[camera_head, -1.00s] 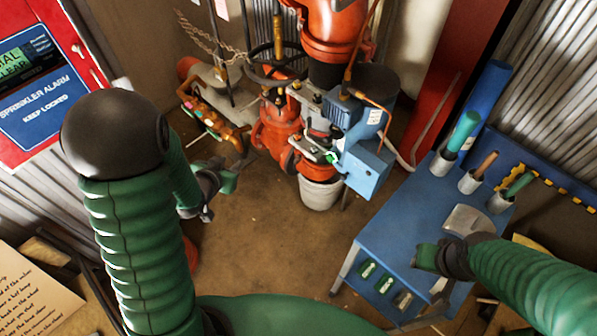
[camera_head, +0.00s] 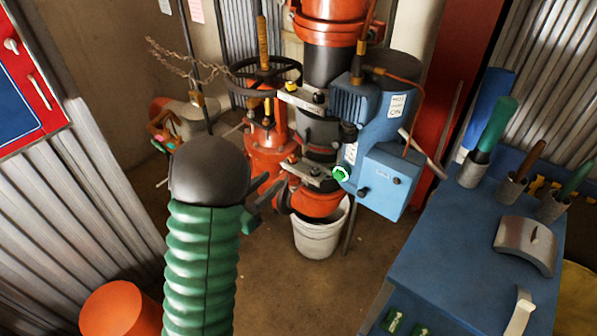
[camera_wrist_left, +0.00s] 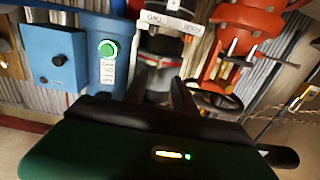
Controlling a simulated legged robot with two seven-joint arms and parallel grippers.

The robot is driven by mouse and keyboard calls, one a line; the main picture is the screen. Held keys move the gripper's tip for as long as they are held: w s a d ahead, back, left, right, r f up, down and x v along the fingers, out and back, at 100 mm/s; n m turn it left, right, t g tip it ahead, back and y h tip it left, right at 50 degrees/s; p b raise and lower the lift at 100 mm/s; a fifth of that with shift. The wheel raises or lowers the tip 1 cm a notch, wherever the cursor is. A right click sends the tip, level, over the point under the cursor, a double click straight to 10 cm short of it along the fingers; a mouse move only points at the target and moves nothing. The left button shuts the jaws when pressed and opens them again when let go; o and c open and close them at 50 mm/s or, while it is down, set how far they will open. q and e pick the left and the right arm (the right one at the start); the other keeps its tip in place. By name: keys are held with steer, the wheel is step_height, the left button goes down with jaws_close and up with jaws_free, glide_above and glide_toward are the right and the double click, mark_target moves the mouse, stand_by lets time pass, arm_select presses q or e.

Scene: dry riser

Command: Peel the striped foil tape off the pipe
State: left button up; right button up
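The dark vertical pipe (camera_head: 314,135) stands between orange-red fittings at the centre of the head view. It also shows in the left wrist view (camera_wrist_left: 157,72), upside down, with a pale band around it. I cannot tell whether this band is the striped foil tape. My left gripper (camera_head: 264,193) is in front of and left of the pipe's lower part, partly hidden by my own arm. In the left wrist view its dark fingers (camera_wrist_left: 160,95) appear apart, with the pipe visible beyond the gap. Nothing is seen held. My right gripper is out of view.
A blue box (camera_head: 385,180) with a green-lit button stands right of the pipe, and a black handwheel (camera_head: 262,82) left of it. A white bucket (camera_head: 320,232) is below. A blue cart (camera_head: 462,245) with tools stands at right. Floor in front is open.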

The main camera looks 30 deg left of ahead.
mark_target(303, 152)
arm_select(q)
steer(key=w, duration=0.8)
steer(key=w+d+b, duration=0.1)
steer(key=w, duration=0.3)
steer(key=shift+w+r, duration=0.15)
steer(key=shift+w, duration=0.3)
steer(key=shift+a, duration=0.15)
steer(key=shift+c, duration=0.2)
jaws_close()
steer(key=shift+s, duration=0.25)
stand_by(0.6)
